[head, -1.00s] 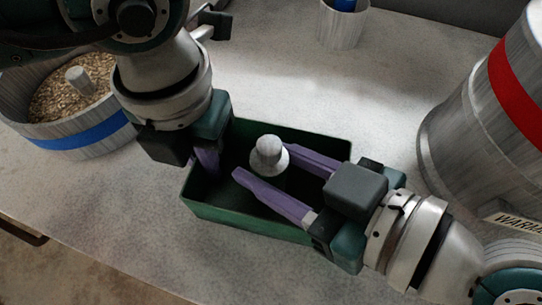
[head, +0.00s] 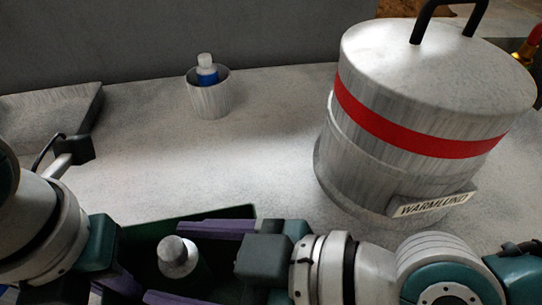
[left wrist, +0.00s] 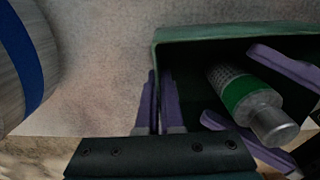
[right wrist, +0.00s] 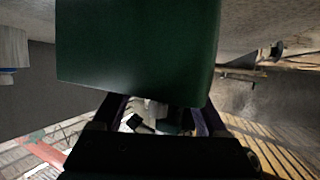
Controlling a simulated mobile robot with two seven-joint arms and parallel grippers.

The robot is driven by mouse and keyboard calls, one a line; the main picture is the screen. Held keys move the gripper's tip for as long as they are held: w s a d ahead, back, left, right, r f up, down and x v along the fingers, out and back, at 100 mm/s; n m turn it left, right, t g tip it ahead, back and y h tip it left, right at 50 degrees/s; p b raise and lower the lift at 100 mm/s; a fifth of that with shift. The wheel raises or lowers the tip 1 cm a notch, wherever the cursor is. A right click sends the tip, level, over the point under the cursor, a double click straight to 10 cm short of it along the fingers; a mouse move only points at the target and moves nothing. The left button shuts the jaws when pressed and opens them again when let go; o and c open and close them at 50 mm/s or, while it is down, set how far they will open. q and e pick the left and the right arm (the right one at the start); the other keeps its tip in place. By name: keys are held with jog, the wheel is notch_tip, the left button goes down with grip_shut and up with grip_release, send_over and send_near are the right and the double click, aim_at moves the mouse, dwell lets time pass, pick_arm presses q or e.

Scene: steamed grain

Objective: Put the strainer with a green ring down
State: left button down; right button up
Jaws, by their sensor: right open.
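The strainer with a green ring (left wrist: 238,92) is a grey cylinder with a perforated body and a round metal knob. It is inside the dark green box (left wrist: 235,33); its knob end shows in the head view (head: 177,257). My right gripper (head: 165,263) is open, with one purple finger on each side of the strainer and a gap to it. My left gripper (left wrist: 159,78) has its fingers close together at the box's left end, with the box's wall between them. The strainer's base is hidden.
A large metal pot (head: 415,115) with a red band and a WARMLUND label stands at the right. A grey cup (head: 210,99) holding a blue-ringed piece (head: 207,72) stands at the back. A blue-banded container (left wrist: 20,50) is left of the box. The middle counter is clear.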

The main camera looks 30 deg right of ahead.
jog(key=v, duration=1.1)
jog(key=shift+s+d+r, duration=0.15)
jog(key=shift+s+d, duration=0.05)
jog(key=shift+d, duration=0.1)
pick_arm(q)
jog(key=c, duration=1)
grip_release()
notch_tip(320, 180, up, 12)
jog(key=shift+r, duration=0.1)
